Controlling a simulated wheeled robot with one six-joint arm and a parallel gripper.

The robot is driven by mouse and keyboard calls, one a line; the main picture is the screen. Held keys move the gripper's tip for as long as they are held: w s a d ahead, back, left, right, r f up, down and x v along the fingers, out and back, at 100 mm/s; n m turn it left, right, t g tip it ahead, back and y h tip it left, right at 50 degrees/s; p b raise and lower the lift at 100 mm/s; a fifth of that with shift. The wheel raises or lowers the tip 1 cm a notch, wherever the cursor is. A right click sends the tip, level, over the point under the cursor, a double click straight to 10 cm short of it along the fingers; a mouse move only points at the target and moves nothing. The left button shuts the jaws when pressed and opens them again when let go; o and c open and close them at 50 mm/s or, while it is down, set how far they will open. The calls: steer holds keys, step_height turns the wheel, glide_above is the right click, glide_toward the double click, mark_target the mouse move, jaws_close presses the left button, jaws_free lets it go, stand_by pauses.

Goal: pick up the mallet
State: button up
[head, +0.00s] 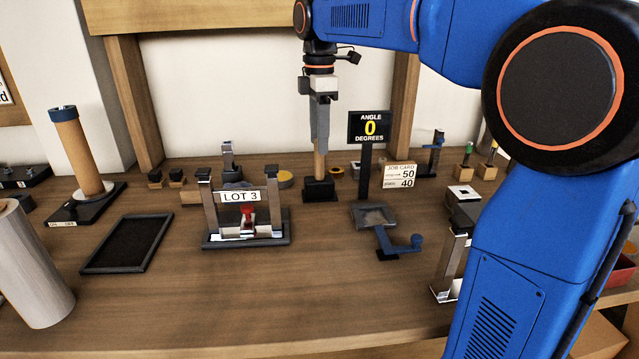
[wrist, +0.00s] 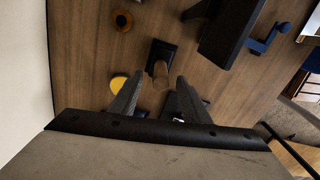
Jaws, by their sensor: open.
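The mallet stands upright on the bench, its wooden handle (head: 320,166) pointing up from a dark block (head: 320,190) at the bottom. My gripper (head: 320,146) is above it, pointing down, with fingers that hide part of the handle in the head view. In the wrist view the handle (wrist: 161,72) shows end-on between the tips of my two spread fingers (wrist: 160,78), with the dark block (wrist: 157,52) beyond. The gripper is open and holds nothing. I cannot tell whether a finger touches the handle.
A LOT 3 fixture (head: 245,230) stands to the left, and a black angle sign (head: 369,127) on a post close to the right. A yellow disc (head: 285,180) lies behind left. A blue-handled crank (head: 399,244) is front right. The bench front is clear.

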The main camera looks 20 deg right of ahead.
glide_above(320, 179)
steer(key=w, duration=0.1)
steer(key=shift+w+d+f, duration=0.15)
steer(key=shift+f, duration=2.45)
jaws_close()
